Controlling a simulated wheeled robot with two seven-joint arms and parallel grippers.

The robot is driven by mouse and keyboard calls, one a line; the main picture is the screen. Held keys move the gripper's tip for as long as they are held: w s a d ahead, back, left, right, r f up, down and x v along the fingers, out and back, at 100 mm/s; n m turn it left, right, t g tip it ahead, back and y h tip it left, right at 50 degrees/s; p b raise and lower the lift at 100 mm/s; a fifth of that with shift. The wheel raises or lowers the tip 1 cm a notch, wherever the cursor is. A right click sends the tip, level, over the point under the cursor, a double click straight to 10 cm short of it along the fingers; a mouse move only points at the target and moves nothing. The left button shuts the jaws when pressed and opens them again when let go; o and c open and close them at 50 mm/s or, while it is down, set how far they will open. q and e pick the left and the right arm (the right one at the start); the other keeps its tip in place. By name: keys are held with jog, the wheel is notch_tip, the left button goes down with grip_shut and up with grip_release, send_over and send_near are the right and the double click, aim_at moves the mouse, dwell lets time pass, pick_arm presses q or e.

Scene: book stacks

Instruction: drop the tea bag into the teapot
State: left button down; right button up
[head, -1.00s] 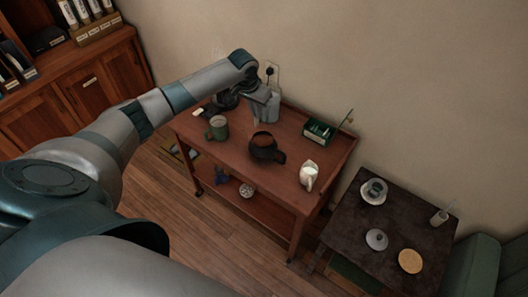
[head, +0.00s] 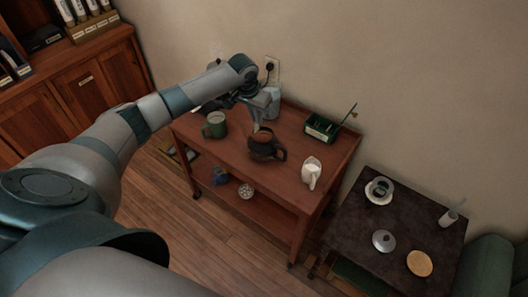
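The dark teapot (head: 264,149) stands on the wooden trolley, its handle to the right. Its brown top shows, partly behind my gripper. My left gripper (head: 257,125) points down just above the teapot's back rim. Its fingertips are small and dark here, so I cannot tell whether they are apart or closed. I cannot make out a tea bag at the fingers. A green box (head: 318,133) with its lid raised stands at the trolley's right back; small pale contents show in it. My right gripper is not in view.
On the trolley (head: 232,157) stand a green mug (head: 214,126) at left and a white jug (head: 311,171) at right front. A dark side table (head: 347,223) at right holds a white dish (head: 379,190), a grey lid (head: 384,240) and a round tan mat (head: 420,263). A wall is behind.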

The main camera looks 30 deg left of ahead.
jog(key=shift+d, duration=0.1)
pick_arm(q)
jog(key=c, duration=1.9)
grip_release()
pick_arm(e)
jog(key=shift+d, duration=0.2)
pick_arm(q)
jog(key=shift+r, duration=0.1)
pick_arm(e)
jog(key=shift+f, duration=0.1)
